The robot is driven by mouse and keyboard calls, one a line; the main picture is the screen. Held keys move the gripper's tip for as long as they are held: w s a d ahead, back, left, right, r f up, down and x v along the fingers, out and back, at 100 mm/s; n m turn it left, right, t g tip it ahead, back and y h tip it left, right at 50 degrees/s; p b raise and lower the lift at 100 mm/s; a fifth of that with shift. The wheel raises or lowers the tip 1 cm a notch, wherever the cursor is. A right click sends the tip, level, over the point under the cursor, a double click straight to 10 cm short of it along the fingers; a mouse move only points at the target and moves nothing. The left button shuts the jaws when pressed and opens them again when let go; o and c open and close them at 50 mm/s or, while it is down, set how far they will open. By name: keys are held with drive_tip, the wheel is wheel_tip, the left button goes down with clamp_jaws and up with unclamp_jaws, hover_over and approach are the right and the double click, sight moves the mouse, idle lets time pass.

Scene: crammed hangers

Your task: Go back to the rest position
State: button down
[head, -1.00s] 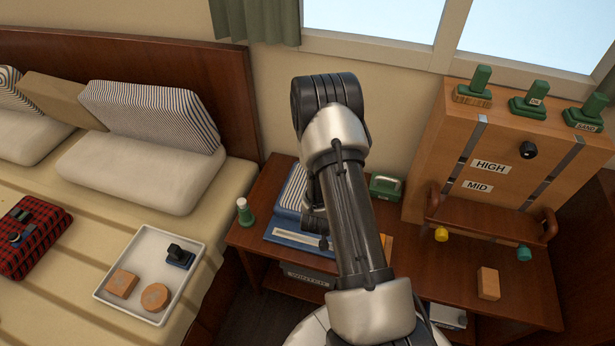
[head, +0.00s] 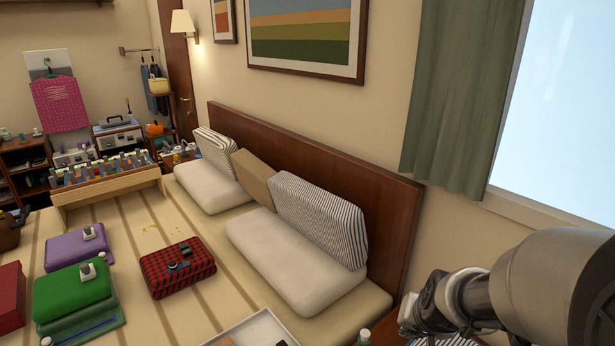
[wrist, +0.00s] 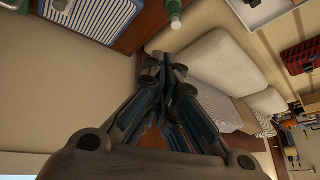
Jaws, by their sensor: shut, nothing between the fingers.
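My gripper (wrist: 166,72) is in the middle of the wrist view, with its fingers drawn together and nothing between them. It is in the air, apart from the bed and the bedside furniture. In the head view my arm comes in at the lower right, and my gripper (head: 428,312) shows small and dark at its end, its fingertips hard to make out.
The bed's headboard (head: 330,190) and white pillow (head: 285,265) lie left of my arm in the head view. A green curtain (head: 455,100) hangs behind. The wrist view shows a green bottle (wrist: 174,18) and blue-striped item (wrist: 95,15) past the fingers.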

drive_tip(key=s+a+r+n, duration=0.1)
drive_tip(key=s+a+r, duration=0.1)
drive_tip(key=s, duration=0.5)
drive_tip(key=s+a+r+n+g, duration=0.1)
drive_tip(key=s+a+r+n, duration=0.1)
drive_tip(key=s+r, duration=0.3)
drive_tip(key=s+a+r+n, duration=0.1)
drive_tip(key=s+a+r, duration=0.2)
drive_tip(key=s, duration=0.6)
drive_tip(key=shift+s+r+n+y, duration=0.25)
drive_tip(key=shift+r+n+y, duration=0.15)
drive_tip(key=shift+r, duration=0.35)
drive_tip(key=shift+a, duration=0.1)
